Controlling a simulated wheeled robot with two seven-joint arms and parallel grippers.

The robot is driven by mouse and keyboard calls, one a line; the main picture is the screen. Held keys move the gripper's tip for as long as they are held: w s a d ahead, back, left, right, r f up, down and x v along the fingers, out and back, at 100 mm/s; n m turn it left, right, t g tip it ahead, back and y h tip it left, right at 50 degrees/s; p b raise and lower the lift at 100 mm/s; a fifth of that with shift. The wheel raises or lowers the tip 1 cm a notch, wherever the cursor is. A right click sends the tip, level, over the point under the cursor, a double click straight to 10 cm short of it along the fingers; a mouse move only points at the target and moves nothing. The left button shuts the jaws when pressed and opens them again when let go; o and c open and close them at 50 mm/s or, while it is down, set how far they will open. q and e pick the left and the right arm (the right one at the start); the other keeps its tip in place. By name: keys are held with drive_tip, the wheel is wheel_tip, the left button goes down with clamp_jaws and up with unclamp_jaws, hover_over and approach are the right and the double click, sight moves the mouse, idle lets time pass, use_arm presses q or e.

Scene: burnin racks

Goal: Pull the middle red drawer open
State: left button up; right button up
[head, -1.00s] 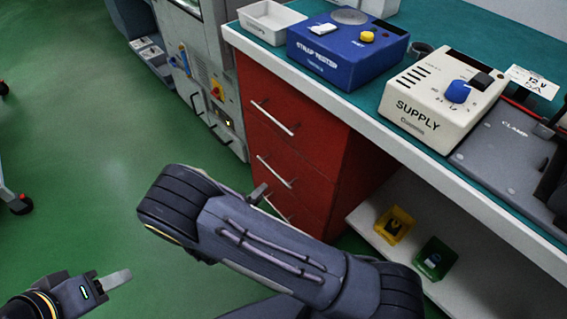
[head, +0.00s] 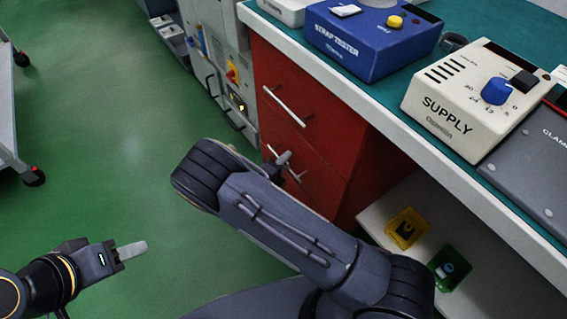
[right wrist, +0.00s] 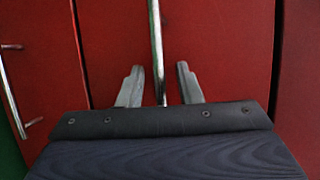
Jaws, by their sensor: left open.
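The red drawer unit (head: 330,115) stands under the bench in the head view, its fronts flush. The middle drawer's bar handle (head: 293,172) is partly hidden by my right gripper (head: 283,158), of which only a fingertip shows past my arm. In the right wrist view my right gripper (right wrist: 159,80) is open. The bar handle (right wrist: 156,40) runs between its two fingers, with a gap on each side. The red drawer front (right wrist: 215,45) lies behind it. My left gripper (head: 130,250) is open and empty over the green floor, away from the drawers.
The top drawer's handle (head: 288,107) is above my right gripper. The bench carries a blue strap tester (head: 372,45) and a supply box (head: 470,100). Yellow (head: 407,228) and green (head: 450,267) bins stand on a low shelf. A cart (head: 10,120) is far left; the floor between is clear.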

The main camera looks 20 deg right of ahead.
drive_tip(key=shift+c, duration=0.3)
clamp_jaws()
